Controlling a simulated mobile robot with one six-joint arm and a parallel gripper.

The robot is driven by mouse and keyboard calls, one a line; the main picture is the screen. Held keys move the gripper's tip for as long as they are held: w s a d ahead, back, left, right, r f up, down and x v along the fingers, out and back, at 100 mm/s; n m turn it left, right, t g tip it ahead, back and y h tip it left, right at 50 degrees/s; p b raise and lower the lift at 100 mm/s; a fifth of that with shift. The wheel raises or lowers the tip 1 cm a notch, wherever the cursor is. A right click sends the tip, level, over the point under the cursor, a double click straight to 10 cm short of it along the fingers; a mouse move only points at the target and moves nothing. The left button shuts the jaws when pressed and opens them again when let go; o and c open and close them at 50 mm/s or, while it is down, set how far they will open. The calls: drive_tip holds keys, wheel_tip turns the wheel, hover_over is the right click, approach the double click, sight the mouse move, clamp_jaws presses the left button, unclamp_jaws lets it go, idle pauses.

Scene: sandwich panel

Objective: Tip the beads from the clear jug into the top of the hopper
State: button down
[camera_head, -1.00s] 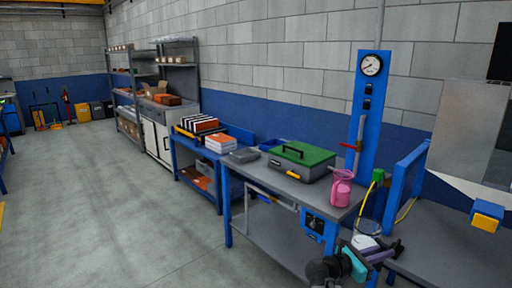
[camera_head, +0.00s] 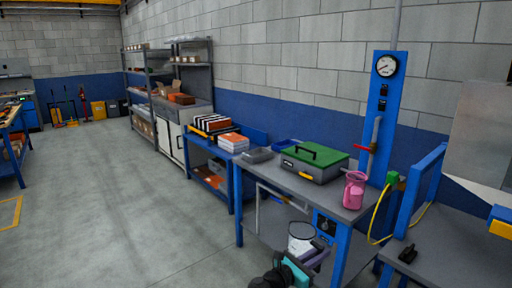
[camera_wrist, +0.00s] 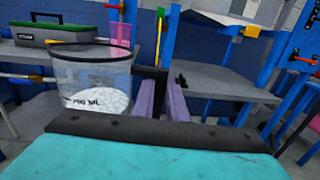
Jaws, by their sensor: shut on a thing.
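The clear jug (camera_head: 300,240), with a dark rim and white beads in its lower part, is at the lower middle of the head view. It also stands large and upright at left in the wrist view (camera_wrist: 92,78), with a volume marking on its side. My gripper (camera_head: 318,260) is shut on the jug's dark handle; its purple fingers (camera_wrist: 164,100) are beside the jug in the wrist view. The grey metal body at the right edge of the head view looks like the hopper (camera_head: 482,130); its top is not clearly visible.
A grey bench (camera_head: 285,178) carries a green-lidded case (camera_head: 314,160) and a pink jug (camera_head: 354,190). A blue gauge panel (camera_head: 388,110) and a blue frame (camera_head: 418,195) stand behind and right. A dark object (camera_head: 407,254) lies on the right table. Open floor is at left.

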sight(309, 242)
drive_tip(key=shift+n+t+y, duration=0.4)
drive_tip(key=shift+t, duration=0.1)
drive_tip(key=a, duration=0.2)
drive_tip(key=s+a, duration=0.1)
drive_tip(key=a, duration=0.1)
drive_tip(key=shift+a+f, duration=0.15)
drive_tip(key=shift+a, duration=0.05)
drive_tip(key=shift+r+p, duration=2.5)
drive_tip(key=shift+r, duration=0.55)
drive_tip(key=shift+f, duration=0.1)
drive_tip(key=shift+f, duration=0.55)
drive_tip(key=shift+d, duration=0.15)
